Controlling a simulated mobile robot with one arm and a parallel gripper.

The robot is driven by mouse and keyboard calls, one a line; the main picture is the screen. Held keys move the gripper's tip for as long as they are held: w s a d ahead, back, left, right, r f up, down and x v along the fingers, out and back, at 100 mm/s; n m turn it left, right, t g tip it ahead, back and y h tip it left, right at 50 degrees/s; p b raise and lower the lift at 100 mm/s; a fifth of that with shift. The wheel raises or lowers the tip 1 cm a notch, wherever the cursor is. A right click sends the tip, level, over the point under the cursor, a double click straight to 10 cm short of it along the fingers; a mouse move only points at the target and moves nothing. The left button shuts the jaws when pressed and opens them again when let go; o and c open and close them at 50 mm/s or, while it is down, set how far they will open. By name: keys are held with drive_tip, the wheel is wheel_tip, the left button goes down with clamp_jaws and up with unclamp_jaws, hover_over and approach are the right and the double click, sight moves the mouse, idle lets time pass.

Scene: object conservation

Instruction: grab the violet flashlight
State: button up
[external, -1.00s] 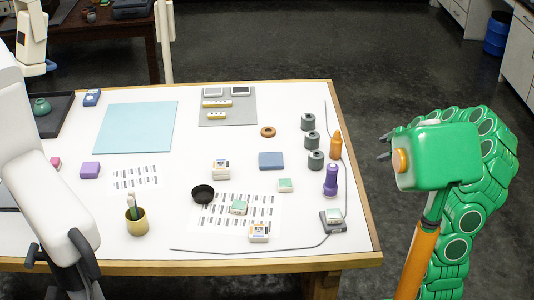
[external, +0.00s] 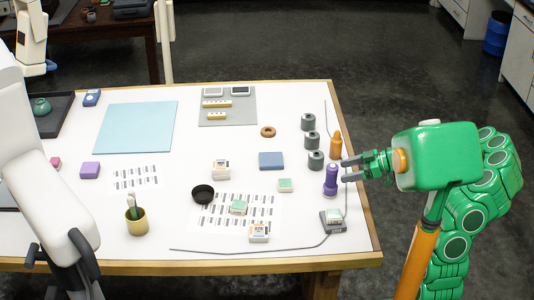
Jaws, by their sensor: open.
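The violet flashlight (external: 331,181) stands upright near the right edge of the white table (external: 290,125). My gripper (external: 347,170) is on the right end of the scene, its dark fingers pointing left toward the flashlight. The fingers are open, with a gap between them, and nothing shows in them. The fingertips are just right of the flashlight in the picture; whether they touch it cannot be told.
An orange bottle-like object (external: 336,144) stands just behind the flashlight. Grey cylinders (external: 315,160) stand to its left and back. A small scale-like device (external: 333,220) lies in front. A thin grey cable (external: 290,247) runs along the table's right side.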

sight(326, 185)
drive_tip(key=shift+x, duration=3.95)
drive_tip(key=shift+f, duration=0.15)
drive_tip(key=c, duration=1.2)
